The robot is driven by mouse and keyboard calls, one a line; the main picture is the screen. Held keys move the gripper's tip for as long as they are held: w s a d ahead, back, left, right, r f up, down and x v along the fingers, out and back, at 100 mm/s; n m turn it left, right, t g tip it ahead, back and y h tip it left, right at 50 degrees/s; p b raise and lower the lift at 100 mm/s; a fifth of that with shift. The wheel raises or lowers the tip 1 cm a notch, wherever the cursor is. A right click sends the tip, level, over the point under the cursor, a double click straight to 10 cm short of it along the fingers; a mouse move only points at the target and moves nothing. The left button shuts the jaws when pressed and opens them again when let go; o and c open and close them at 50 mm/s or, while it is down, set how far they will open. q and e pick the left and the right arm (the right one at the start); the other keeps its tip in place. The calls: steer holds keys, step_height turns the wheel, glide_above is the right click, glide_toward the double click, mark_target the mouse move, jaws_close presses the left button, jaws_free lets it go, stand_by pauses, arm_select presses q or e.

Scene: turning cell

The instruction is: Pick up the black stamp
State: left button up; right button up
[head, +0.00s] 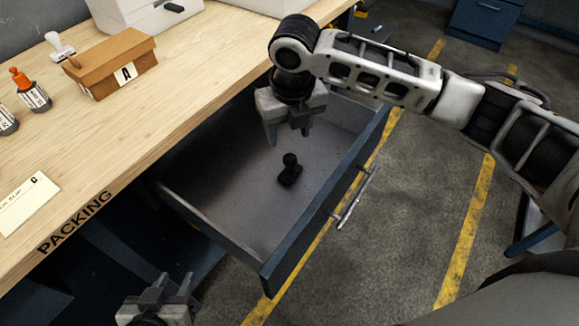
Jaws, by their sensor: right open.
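The black stamp (290,170) stands on the floor of the open drawer (225,225), its round knob up. My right gripper (288,138) is over the drawer, above and slightly behind the stamp in the picture. Its fingers point down, apart and empty, and do not touch the stamp. My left gripper (172,280) is low at the bottom edge of the picture, in front of the drawer's near side and away from the stamp. Its two fingers show a gap with nothing between them.
The drawer walls and its front with a metal handle (352,200) surround the stamp. On the wooden bench (150,120) stand a cardboard box (110,65), a white stamp (60,45), an orange-capped bottle (32,92) and a paper slip (28,203). The rest of the drawer floor looks clear.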

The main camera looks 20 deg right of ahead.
mark_target(290, 157)
steer(key=f, duration=0.4)
steer(key=shift+w+f, duration=0.1)
steer(key=shift+w, duration=0.15)
step_height(290, 157, down, 5)
steer(key=shift+w+d+f, duration=0.1)
steer(key=shift+d, duration=0.05)
steer(key=c, duration=1.1)
steer(key=shift+o, duration=0.2)
step_height(290, 157, up, 10)
steer(key=shift+r, duration=0.1)
